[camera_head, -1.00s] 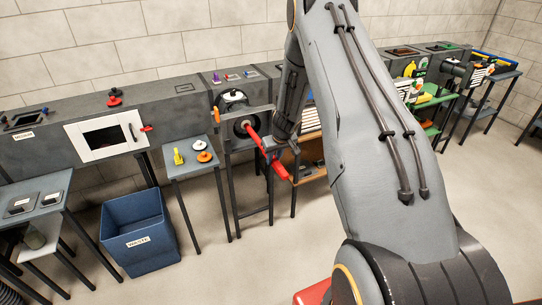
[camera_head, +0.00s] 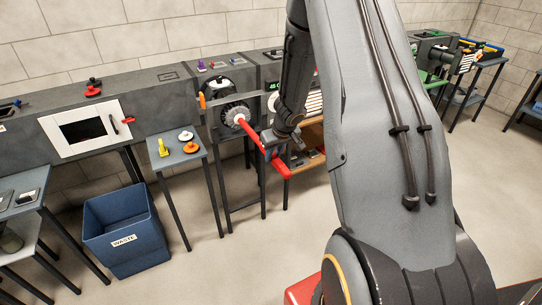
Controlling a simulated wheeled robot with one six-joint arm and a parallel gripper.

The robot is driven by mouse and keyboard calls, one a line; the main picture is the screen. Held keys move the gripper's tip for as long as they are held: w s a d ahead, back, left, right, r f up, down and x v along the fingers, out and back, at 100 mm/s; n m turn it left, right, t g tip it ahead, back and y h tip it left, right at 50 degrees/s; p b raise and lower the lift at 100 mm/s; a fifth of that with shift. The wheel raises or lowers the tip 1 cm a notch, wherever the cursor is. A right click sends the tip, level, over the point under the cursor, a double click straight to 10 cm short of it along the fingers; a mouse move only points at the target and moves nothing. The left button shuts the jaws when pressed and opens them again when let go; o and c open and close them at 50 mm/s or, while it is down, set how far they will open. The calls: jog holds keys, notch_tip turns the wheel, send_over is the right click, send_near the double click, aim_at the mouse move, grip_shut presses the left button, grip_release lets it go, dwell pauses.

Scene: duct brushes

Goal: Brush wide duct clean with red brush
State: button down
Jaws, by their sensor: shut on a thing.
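The red brush (camera_head: 254,136) slants from lower right to upper left, with its round grey bristle head (camera_head: 236,114) at the mouth of a round duct opening. The bristles cover most of that opening, so I cannot tell how far in the head sits or see the duct's inside. My gripper (camera_head: 268,139) is shut on the red handle, between the head and the handle's lower right end. Part of the fingers is hidden by the wrist and handle.
An orange lever (camera_head: 202,100) sits just left of the opening. A small table (camera_head: 182,165) with yellow, orange and white pieces stands to the left. A blue waste bin (camera_head: 125,230) is on the floor. Open floor lies in front.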

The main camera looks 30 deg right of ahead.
aim_at(253, 133)
jog(key=shift+w+r+p, duration=0.1)
jog(key=shift+p, duration=0.25)
jog(key=shift+w+r+p, duration=0.1)
jog(key=shift+w+p, duration=0.4)
jog(key=shift+p, duration=0.7)
jog(key=w+p, duration=0.1)
jog(key=p, duration=0.2)
jog(key=shift+w+a+p, duration=0.1)
jog(key=shift+w+p, duration=0.2)
jog(key=shift+w+a+f, duration=0.1)
jog(key=shift+w, duration=2)
jog(key=shift+w+f, duration=0.1)
jog(key=shift+w, duration=2)
jog(key=shift+w+a+f+b, duration=0.1)
jog(key=shift+w+b, duration=0.5)
jog(key=shift+w, duration=0.6)
jog(key=shift+w+a+b, duration=0.1)
jog(key=shift+w+b, duration=0.45)
jog(key=shift+w, duration=0.6)
jog(key=shift+w+b, duration=0.4)
jog(key=shift+w, duration=0.15)
